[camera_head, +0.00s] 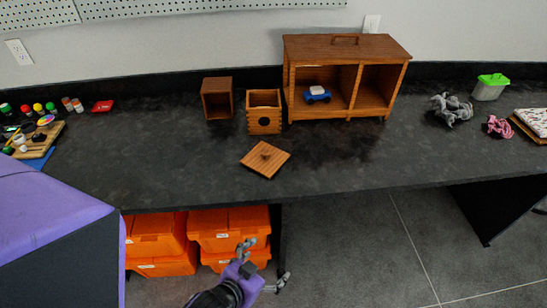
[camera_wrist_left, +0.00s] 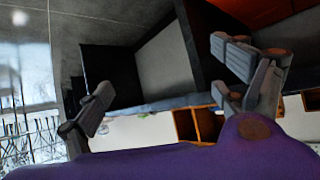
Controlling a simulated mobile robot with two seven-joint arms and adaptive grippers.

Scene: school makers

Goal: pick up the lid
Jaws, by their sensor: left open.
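The lid (camera_head: 265,159) is a square wooden plate with a small knob. It lies flat on the dark counter (camera_head: 350,165), near the front edge and turned at an angle. An open wooden box (camera_head: 264,121) with a round dark hole stands just behind it. My left gripper (camera_head: 265,263) is open and empty, in front of the counter and below its edge, apart from the lid. Its spread fingers also show in the left wrist view (camera_wrist_left: 162,82), with nothing between them. I cannot make out the lid in that view. My right gripper is not in view.
A second wooden box (camera_head: 217,98) and a wooden cabinet (camera_head: 347,48) holding a blue toy stand behind. Paints (camera_head: 38,108) are at left, a green-lidded tub (camera_head: 490,87) at right. Orange bins (camera_head: 229,221) sit under the counter. The counter left of the lid is clear.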

